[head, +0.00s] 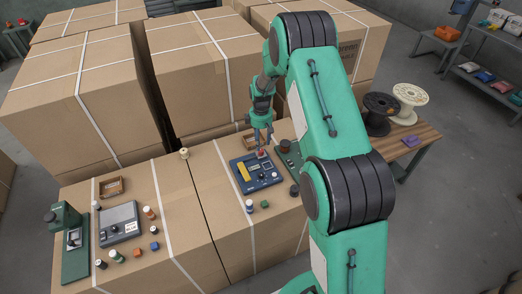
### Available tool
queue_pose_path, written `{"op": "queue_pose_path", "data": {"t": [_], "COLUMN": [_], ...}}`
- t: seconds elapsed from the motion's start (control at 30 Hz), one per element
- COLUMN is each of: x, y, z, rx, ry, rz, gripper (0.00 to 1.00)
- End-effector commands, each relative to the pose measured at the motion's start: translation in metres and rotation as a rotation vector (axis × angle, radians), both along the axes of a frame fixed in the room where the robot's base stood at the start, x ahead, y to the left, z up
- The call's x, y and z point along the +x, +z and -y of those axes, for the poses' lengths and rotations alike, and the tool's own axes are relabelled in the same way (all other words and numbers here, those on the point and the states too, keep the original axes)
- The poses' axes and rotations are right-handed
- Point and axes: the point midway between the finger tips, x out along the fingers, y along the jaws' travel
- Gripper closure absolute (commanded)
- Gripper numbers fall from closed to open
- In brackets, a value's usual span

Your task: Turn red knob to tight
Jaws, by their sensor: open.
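A small red part, which looks like the red knob (261,153), shows at the upper edge of a dark blue panel (270,180). The panel lies on a strapped cardboard box right of the middle. My gripper (262,147) points down just above the red part, with its fingers apart. The fingers partly cover it. I cannot tell whether they touch it or stand around it. The knob's markings and angle are too small to read.
A yellow piece (243,172) sits on the panel's left side. A dark red round part (284,145) stands close on the right. A grey device (119,224) and a green stand (72,240) are at left. Tall cardboard boxes (195,80) rise behind.

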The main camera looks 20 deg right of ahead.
Motion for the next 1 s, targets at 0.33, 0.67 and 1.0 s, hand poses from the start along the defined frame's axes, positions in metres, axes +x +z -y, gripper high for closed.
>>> {"op": "queue_pose_path", "data": {"t": [0.33, 0.67, 1.0], "x": [0.0, 0.001, 0.0], "y": [-0.048, -0.059, -0.059], "z": [0.0, 0.0, 0.0], "rx": [0.0, 0.0, -0.001], "ry": [0.0, 0.0, 0.0], "rz": [0.0, 0.001, 0.001], "gripper": [0.58, 0.58, 0.86]}}
